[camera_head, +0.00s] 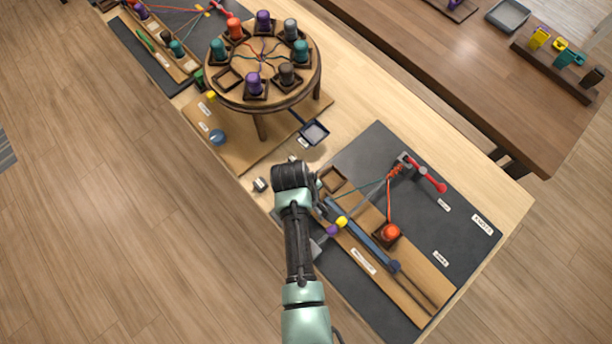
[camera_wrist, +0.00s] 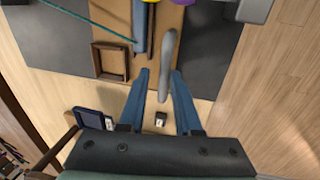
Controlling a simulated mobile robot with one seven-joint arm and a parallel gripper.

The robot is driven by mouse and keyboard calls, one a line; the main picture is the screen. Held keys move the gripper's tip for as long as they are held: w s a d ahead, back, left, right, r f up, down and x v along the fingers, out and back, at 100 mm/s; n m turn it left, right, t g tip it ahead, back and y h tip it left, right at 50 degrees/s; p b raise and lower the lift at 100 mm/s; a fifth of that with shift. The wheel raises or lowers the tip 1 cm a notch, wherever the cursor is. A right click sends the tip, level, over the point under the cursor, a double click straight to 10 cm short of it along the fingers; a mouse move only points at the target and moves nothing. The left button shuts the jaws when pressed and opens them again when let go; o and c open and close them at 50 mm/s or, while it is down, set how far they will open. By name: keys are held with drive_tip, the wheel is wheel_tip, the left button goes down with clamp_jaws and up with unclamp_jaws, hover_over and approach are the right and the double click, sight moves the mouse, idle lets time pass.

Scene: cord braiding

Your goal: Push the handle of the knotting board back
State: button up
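The knotting board (camera_head: 418,290) is a wooden plank on a dark mat at the lower right of the head view. A long blue bar (camera_head: 362,237) with a round end lies along it; part of a blue bar also shows at the top of the wrist view (camera_wrist: 140,25). A pale grey rod (camera_wrist: 168,60), perhaps the handle, reaches down between my fingers in the wrist view. My gripper (camera_wrist: 160,75) is open, its two blue fingers on either side of the rod's end. I cannot tell whether they touch it. My arm hides this part in the head view.
Purple (camera_head: 332,229) and yellow (camera_head: 342,222) pieces sit by the bar. An orange bobbin (camera_head: 390,232) stands in a square holder, its cord running to a red-handled clamp (camera_head: 425,176). A round braiding stand (camera_head: 232,100) and a small dark blue tray (camera_head: 315,132) are farther back.

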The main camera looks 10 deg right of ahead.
drive_tip(key=shift+o, duration=1)
drive_tip(key=shift+a, duration=0.1)
drive_tip(key=v, duration=1.3)
drive_tip(key=shift+b, duration=0.3)
